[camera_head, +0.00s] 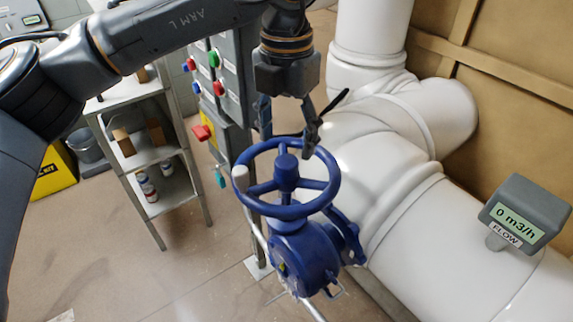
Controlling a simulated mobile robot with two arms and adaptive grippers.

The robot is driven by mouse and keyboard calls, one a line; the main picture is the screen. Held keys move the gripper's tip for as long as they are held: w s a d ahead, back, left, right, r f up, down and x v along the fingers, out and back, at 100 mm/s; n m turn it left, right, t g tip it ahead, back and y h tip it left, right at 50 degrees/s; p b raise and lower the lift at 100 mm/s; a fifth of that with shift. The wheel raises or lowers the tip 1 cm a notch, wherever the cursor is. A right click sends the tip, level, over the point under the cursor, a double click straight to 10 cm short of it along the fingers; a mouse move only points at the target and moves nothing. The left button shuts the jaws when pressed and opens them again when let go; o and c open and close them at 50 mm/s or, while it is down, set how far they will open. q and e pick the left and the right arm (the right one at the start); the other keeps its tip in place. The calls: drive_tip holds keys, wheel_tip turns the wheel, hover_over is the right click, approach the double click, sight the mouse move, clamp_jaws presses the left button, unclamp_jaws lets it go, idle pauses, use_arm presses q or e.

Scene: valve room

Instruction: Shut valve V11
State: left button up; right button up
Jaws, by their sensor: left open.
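A blue valve (302,262) with a round blue handwheel (287,206) stands beside the thick white pipe. No V11 tag can be read on it. The wheel has spokes and a raised hub. A pale grip (240,178) shows at its left rim. My left gripper (289,128) points down over the far rim of the wheel. Its two dark fingers are apart, one to the left and one to the right, with nothing held between them. I cannot tell whether a fingertip touches the rim. My right gripper is not in view.
A flow meter (524,213) on the white pipe (420,235) reads 0 m3/h. A grey control panel (228,80) with coloured buttons stands behind the wheel. A metal shelf (150,158), a bucket (86,146) and a yellow box (53,171) are at left.

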sight(287, 161)
use_arm(q)
drive_tip(key=shift+f+b, duration=2.4)
drive_tip(key=shift+f, duration=0.95)
drive_tip(key=shift+s, duration=0.1)
drive_tip(key=shift+o, duration=0.4)
